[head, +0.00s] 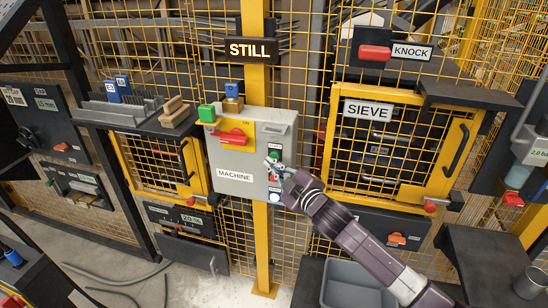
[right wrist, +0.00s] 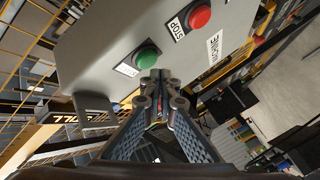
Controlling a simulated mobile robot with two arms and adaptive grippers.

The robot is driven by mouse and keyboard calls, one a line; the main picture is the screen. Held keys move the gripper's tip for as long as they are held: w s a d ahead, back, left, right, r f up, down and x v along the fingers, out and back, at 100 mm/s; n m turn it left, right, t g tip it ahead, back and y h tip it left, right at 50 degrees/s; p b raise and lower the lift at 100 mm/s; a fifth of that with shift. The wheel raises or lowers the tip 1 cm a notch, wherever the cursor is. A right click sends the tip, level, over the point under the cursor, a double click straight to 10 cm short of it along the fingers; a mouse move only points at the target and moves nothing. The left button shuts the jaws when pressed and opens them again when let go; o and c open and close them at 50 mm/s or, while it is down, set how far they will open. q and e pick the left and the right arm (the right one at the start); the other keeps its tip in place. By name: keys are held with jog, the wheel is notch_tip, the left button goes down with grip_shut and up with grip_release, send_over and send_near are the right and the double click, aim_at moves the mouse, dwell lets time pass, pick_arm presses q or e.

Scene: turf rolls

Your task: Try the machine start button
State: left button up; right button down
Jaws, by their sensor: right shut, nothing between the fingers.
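The grey machine box (head: 246,157) hangs on the yellow post and bears a MACHINE label. In the right wrist view it shows a green button (right wrist: 146,58) with a white label too small to read, and a red button (right wrist: 199,17) labelled STOP. My right gripper (head: 273,166) is shut and empty in front of the box's right side, partly covering its button column. In the right wrist view the shut fingertips (right wrist: 161,78) are just below the green button; I cannot tell whether they touch it. My left gripper is not in view.
A STILL sign (head: 250,49) hangs above the box. The SIEVE cage door (head: 458,158) stands to the right. A grey bin (head: 355,285) is below my right arm.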

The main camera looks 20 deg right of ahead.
jog(key=shift+w+d, duration=0.2)
jog(key=shift+w, duration=0.15)
jog(key=shift+w+d, duration=0.25)
jog(key=shift+w, duration=0.1)
dwell(0.7)
jog(key=shift+s+a, duration=0.1)
jog(key=shift+s, duration=0.05)
jog(key=shift+s+a+p, duration=0.35)
jog(key=shift+s+p, duration=0.1)
jog(key=shift+s, duration=0.1)
dwell(0.3)
jog(key=shift+s+a+p, duration=0.35)
jog(key=shift+s+a, duration=0.35)
jog(key=shift+s, duration=0.35)
jog(key=shift+s+a+p, duration=0.35)
jog(key=shift+s+a, duration=0.35)
jog(key=shift+s, duration=0.35)
